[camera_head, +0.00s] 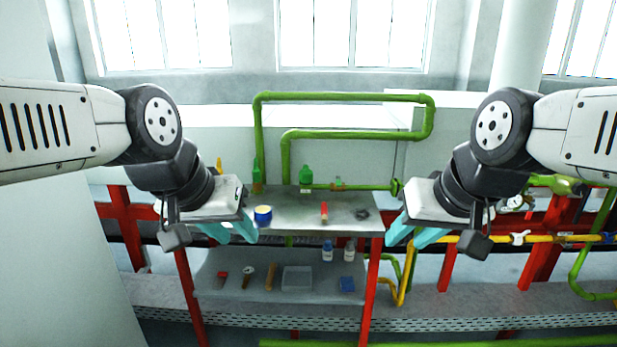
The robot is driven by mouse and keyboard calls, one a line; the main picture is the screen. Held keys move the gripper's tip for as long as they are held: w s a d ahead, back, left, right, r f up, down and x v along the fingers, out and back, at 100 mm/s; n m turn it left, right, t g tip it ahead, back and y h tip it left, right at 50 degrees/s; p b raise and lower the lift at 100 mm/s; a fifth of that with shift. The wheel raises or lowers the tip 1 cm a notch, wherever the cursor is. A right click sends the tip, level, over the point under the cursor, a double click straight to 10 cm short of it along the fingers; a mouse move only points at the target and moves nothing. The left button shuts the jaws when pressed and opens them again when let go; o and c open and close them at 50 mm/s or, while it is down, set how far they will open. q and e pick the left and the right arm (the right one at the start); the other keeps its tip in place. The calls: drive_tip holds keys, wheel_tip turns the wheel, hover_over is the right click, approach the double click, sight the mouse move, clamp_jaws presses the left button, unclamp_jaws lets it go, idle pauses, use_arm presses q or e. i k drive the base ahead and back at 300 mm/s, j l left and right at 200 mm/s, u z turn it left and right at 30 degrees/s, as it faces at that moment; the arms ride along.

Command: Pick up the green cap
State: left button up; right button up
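My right gripper (412,234) is beyond the shelf's right edge, also with fingers apart and empty.
The lower shelf (225,287) holds bottles, a clear box (297,279) and tools. Green pipes (345,97) rise behind; red posts (371,290) support the shelves.

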sight(306, 175)
drive_tip(key=i+l+u, duration=0.1)
drive_tip(key=u, duration=0.35)
drive_tip(key=l+u, duration=0.1)
drive_tip(key=u, duration=0.35)
drive_tip(key=i+l+u, duration=0.1)
drive_tip(key=u, duration=0.35)
drive_tip(key=l+u, duration=0.25)
drive_tip(key=u, duration=0.2)
drive_tip(key=l+u, duration=0.2)
drive_tip(key=l, duration=0.4)
drive_tip(key=l+u, duration=0.25)
drive_tip(key=l, duration=0.35)
drive_tip(key=k+l+u, duration=0.2)
drive_tip(key=l, duration=0.4)
drive_tip(key=k+l, duration=0.1)
drive_tip(key=l, duration=0.4)
